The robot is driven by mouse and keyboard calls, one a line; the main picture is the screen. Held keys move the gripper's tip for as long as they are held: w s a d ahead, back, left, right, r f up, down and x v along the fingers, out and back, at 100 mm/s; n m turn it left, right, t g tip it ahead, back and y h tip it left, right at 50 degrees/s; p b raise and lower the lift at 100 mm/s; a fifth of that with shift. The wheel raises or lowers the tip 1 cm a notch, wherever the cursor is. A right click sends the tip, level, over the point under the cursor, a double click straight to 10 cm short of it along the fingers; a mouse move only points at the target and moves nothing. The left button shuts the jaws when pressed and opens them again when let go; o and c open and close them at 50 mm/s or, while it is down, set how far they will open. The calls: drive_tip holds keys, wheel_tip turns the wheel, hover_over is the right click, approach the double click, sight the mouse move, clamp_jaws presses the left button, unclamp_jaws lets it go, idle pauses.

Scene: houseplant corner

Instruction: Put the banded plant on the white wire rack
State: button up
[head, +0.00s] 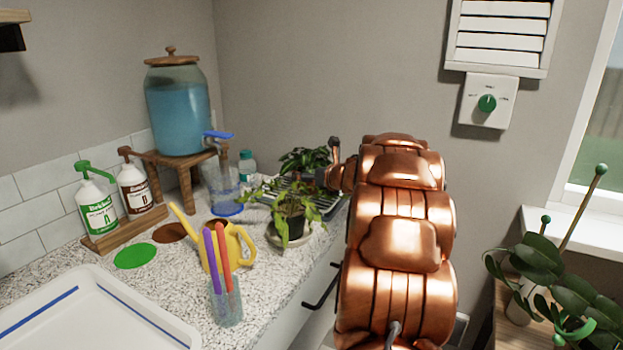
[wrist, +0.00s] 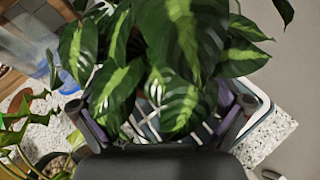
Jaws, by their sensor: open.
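The banded plant has broad green leaves with pale bands. It fills the upper middle of the wrist view (wrist: 180,50) and shows at the back of the counter in the head view (head: 303,159). My gripper (wrist: 160,108) is open, with one finger on each side of the plant's lower part. In the head view my copper arm hides most of the gripper.
A trailing plant in a dark pot (head: 290,222) stands on a saucer close in front. A yellow watering can (head: 228,247), a clear blue-based jug (head: 222,185) and a pen cup (head: 226,303) are left of it. The counter's right edge is close to my arm.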

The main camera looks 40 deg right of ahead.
drive_tip(key=shift+r, duration=0.2)
drive_tip(key=shift+s, duration=0.35)
drive_tip(key=v, duration=1.1)
drive_tip(key=shift+a+b, duration=0.15)
drive_tip(key=shift+b, duration=0.3)
drive_tip(key=shift+s+r, duration=0.1)
